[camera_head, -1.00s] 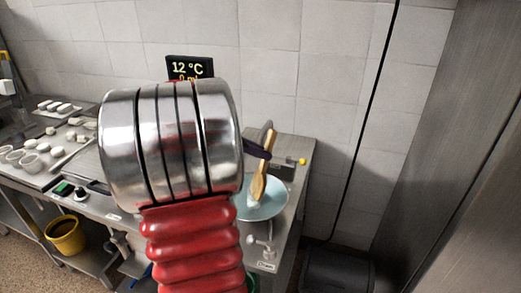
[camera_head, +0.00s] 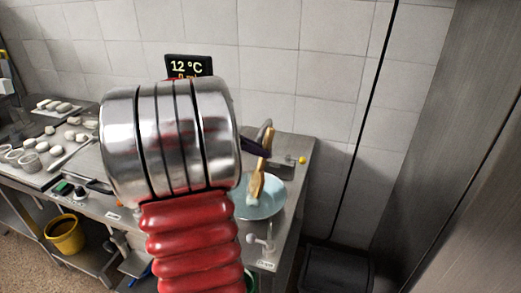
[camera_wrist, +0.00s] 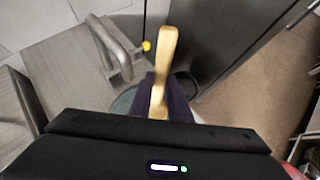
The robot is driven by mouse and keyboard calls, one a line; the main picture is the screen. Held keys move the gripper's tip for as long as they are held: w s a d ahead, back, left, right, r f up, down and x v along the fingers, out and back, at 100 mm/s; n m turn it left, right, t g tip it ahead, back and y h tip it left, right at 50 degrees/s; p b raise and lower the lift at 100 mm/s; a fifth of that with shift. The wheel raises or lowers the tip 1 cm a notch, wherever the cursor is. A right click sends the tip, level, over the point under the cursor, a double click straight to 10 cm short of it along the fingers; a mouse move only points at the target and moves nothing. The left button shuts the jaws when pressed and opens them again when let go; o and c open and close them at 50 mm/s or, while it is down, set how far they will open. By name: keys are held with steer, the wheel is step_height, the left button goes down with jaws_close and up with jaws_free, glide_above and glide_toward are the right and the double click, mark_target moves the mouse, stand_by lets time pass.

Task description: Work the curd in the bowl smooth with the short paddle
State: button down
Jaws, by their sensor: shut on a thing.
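The short paddle (camera_head: 258,178) is wooden and stands tilted, its lower end at the pale blue bowl (camera_head: 272,207) at the right end of the counter. My gripper (camera_head: 256,147) is shut on the paddle's upper part, largely hidden behind my arm in the head view. In the wrist view the paddle (camera_wrist: 164,62) rises between the dark fingers of my gripper (camera_wrist: 160,100). A small whitish patch, perhaps curd, shows at the paddle's lower end. The left part of the bowl is hidden by my arm, and I cannot tell how smooth the curd is.
A tap (camera_wrist: 112,45) stands behind the bowl, with a small yellow knob (camera_head: 302,160) beside it. A white valve (camera_head: 262,243) is on the counter's front. White pieces and cups lie on the counter at left. A yellow bucket (camera_head: 65,236) is below. A display (camera_head: 188,66) hangs behind.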

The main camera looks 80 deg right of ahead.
steer(key=shift+w+d+r, duration=0.1)
steer(key=shift+w+d, duration=0.15)
steer(key=shift+d, duration=0.1)
steer(key=shift+s+a, duration=0.1)
steer(key=shift+a, duration=0.05)
steer(key=shift+s+a, duration=0.55)
steer(key=shift+a, duration=0.1)
stand_by(0.4)
steer(key=shift+w+d, duration=0.1)
steer(key=shift+w+d, duration=0.55)
steer(key=shift+d, duration=0.15)
steer(key=shift+s+a, duration=0.1)
stand_by(0.5)
steer(key=shift+s+a+f, duration=0.2)
steer(key=shift+s+a, duration=0.4)
steer(key=shift+a, duration=0.1)
